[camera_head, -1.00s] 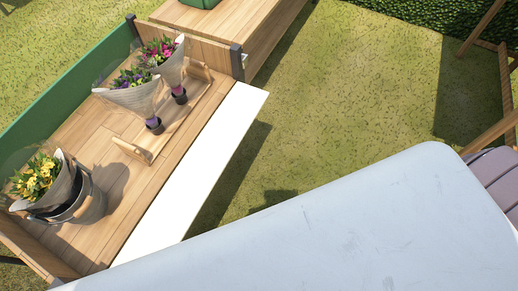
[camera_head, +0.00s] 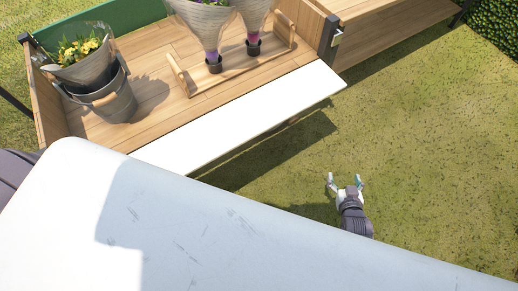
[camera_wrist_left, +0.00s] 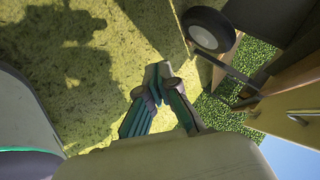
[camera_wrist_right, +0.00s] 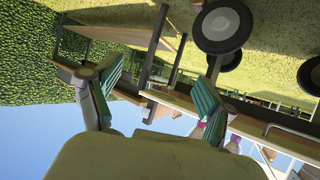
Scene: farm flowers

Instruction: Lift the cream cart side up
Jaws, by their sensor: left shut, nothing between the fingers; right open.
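The cream cart side (camera_head: 250,118) is a long pale panel. In the head view it is folded out along the near edge of the wooden cart bed (camera_head: 160,60), with its shadow on the grass below.
A metal bucket with yellow flowers (camera_head: 106,95) stands on the bed's left. A wooden holder (camera_head: 190,88) carries wrapped bouquets. Cart wheels show in the left (camera_wrist_left: 208,28) and right (camera_wrist_right: 222,27) wrist views. Open grass (camera_head: 430,150) lies to the right.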

